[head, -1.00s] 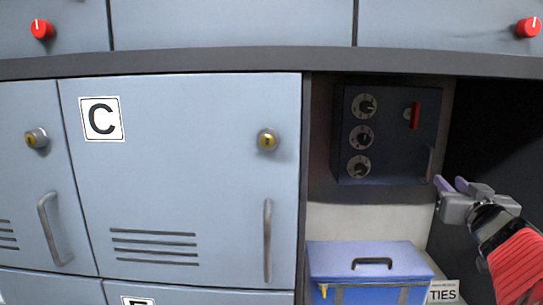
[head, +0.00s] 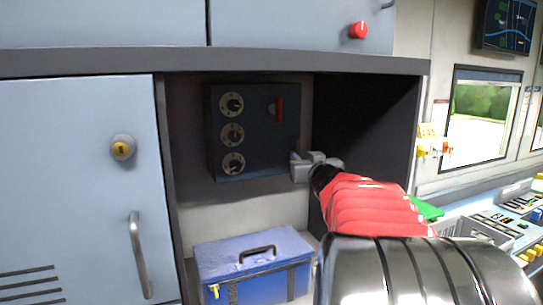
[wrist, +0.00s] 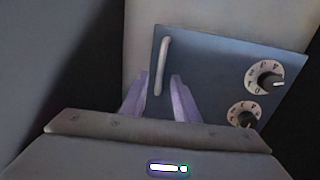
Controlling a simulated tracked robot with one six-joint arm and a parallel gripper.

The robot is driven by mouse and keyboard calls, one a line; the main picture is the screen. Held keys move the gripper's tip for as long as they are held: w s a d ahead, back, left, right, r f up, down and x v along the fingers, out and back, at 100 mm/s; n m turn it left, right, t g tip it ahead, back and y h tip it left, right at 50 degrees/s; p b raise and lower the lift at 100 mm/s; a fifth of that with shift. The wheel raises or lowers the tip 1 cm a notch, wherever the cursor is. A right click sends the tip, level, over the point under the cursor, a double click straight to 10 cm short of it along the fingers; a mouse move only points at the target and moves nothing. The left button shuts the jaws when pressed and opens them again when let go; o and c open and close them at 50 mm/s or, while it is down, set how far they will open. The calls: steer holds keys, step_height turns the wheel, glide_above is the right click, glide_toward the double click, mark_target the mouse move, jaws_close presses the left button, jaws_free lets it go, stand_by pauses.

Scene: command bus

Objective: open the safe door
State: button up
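The dark blue safe (head: 255,133) sits in the open cabinet bay, its door closed flush. My gripper (head: 298,157) is at the lower right edge of the door in the head view and hides the handle there. In the wrist view, the pale bar handle (wrist: 162,65) lies between the two spread purple fingers of my gripper (wrist: 159,78). The gripper is open. I cannot tell whether a finger touches the handle.
A blue lidded box (head: 254,262) stands below the safe. A grey locker door (head: 80,190) is on the left. The dark bay wall (head: 365,130) is close on the right. A control desk (head: 500,230) and a window (head: 488,115) are farther right.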

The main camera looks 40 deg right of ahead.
steer(key=shift+x, duration=1.25)
steer(key=shift+c, duration=0.5)
jaws_close()
